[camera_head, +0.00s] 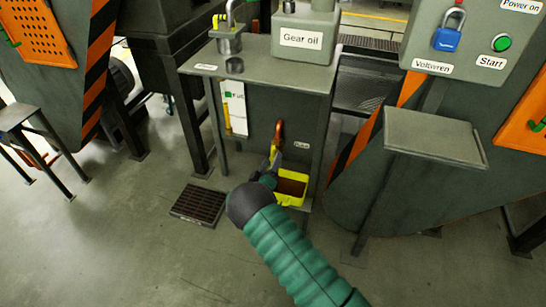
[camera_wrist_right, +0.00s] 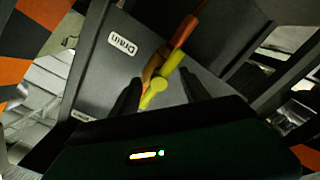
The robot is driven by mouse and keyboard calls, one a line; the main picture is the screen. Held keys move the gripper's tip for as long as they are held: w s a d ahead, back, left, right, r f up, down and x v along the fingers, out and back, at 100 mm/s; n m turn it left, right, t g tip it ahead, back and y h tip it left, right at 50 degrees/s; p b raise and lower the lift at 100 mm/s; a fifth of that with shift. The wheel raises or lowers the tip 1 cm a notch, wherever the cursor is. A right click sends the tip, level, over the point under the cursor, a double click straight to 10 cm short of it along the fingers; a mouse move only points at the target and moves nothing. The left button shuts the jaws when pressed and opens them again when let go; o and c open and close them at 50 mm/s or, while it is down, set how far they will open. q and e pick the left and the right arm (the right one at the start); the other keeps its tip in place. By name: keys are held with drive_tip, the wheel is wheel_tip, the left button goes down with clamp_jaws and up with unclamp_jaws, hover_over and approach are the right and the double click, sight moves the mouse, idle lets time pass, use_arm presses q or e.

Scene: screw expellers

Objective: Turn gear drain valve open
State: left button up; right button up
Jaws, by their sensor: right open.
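The gear drain valve (camera_head: 275,148) is a copper-orange pipe with a yellow handle, low on the front of the grey gear oil cabinet (camera_head: 257,75). In the right wrist view, the yellow valve handle (camera_wrist_right: 155,91) and orange pipe (camera_wrist_right: 184,31) show beside a "Drain" label (camera_wrist_right: 123,44). My right gripper (camera_head: 273,163) is at the valve, above a yellow tray. In the right wrist view its dark open fingers (camera_wrist_right: 160,90) stand on either side of the handle, with visible gaps. I cannot tell whether either finger touches it. My left gripper is not in view.
The yellow tray (camera_head: 304,200) with brown contents sits below the valve. A floor grate (camera_head: 198,205) lies to the left. A control panel with a blue padlock (camera_head: 447,39) and a grey shelf (camera_head: 434,137) stand to the right. The floor in front is clear.

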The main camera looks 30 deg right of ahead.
drive_tip(key=p+v, duration=0.2)
drive_tip(key=v, duration=1.2)
drive_tip(key=s+a+r+g+y, duration=0.25)
drive_tip(key=a+r+y, duration=0.25)
drive_tip(key=a+y, duration=0.55)
drive_tip(key=s+d+r+g+y+p, duration=0.1)
drive_tip(key=s+r+g+y, duration=0.15)
drive_tip(key=s, duration=0.75)
drive_tip(key=s+d+r+g+y, duration=0.15)
drive_tip(key=s+g, duration=0.25)
drive_tip(key=s, duration=0.6)
drive_tip(key=w+p+v, duration=0.2)
drive_tip(key=p+v, duration=0.7)
drive_tip(key=w+a+r+p+v, duration=0.1)
drive_tip(key=w+p+v, duration=0.1)
drive_tip(key=p+v, duration=0.7)
drive_tip(key=shift+w+a+r+n+h+p, duration=0.25)
drive_tip(key=shift+r+n+h+p, duration=0.1)
drive_tip(key=shift+p, duration=0.4)
